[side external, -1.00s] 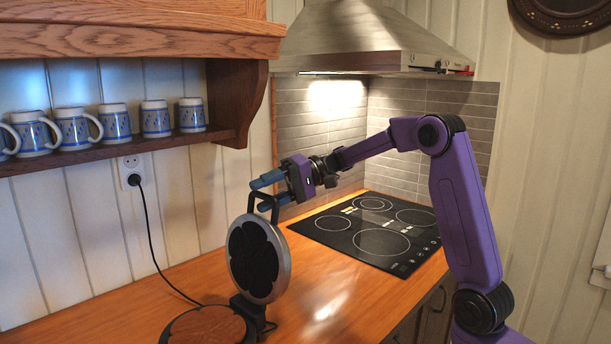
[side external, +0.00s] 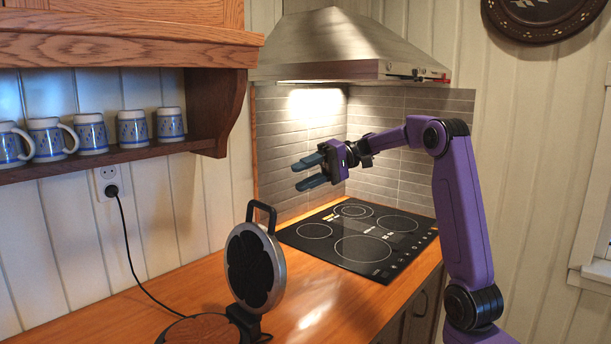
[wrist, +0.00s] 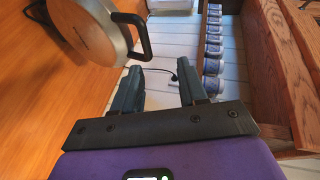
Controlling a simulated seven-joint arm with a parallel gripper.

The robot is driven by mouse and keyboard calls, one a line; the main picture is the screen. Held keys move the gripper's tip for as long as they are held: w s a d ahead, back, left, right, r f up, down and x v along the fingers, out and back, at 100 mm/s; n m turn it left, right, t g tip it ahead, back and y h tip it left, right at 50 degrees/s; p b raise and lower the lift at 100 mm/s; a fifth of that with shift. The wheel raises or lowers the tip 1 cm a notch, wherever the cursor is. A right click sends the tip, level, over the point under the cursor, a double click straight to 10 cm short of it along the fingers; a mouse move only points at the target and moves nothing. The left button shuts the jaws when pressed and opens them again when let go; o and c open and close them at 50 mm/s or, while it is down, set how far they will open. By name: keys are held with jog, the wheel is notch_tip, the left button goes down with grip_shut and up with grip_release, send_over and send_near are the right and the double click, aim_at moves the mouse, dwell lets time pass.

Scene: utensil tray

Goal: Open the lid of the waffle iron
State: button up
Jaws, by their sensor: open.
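The waffle iron stands on the wooden counter with its round lid (side external: 256,268) raised upright, the dark patterned plate facing the camera. Its black handle (side external: 262,212) sticks up from the lid's top. The round base (side external: 203,329) is partly cut off at the bottom edge. In the wrist view the lid's silver back (wrist: 88,28) and handle (wrist: 137,36) are at upper left, apart from my fingers. My gripper (side external: 308,172) is open and empty, above and to the right of the handle, in front of the tiled wall. It also shows in the wrist view (wrist: 158,82).
A black cooktop (side external: 358,236) lies on the counter (side external: 312,300) below my arm, under a steel hood (side external: 350,48). A wooden shelf (side external: 110,158) with several blue-and-white mugs hangs at left. A black cord runs from a wall outlet (side external: 108,182) down towards the waffle iron.

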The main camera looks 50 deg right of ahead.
jog(key=c, duration=0.5)
jog(key=shift+w+r, duration=0.1)
grip_shut()
jog(key=w+d+r+n+g+h, duration=0.1)
jog(key=w+d+r+n+h, duration=0.3)
jog(key=h, duration=0.3)
jog(key=w+a+f+n, duration=0.1)
jog(key=w+a+f, duration=0.1)
jog(key=a+f, duration=0.5)
jog(key=shift+a+f, duration=0.4)
jog(key=shift+a, duration=1.45)
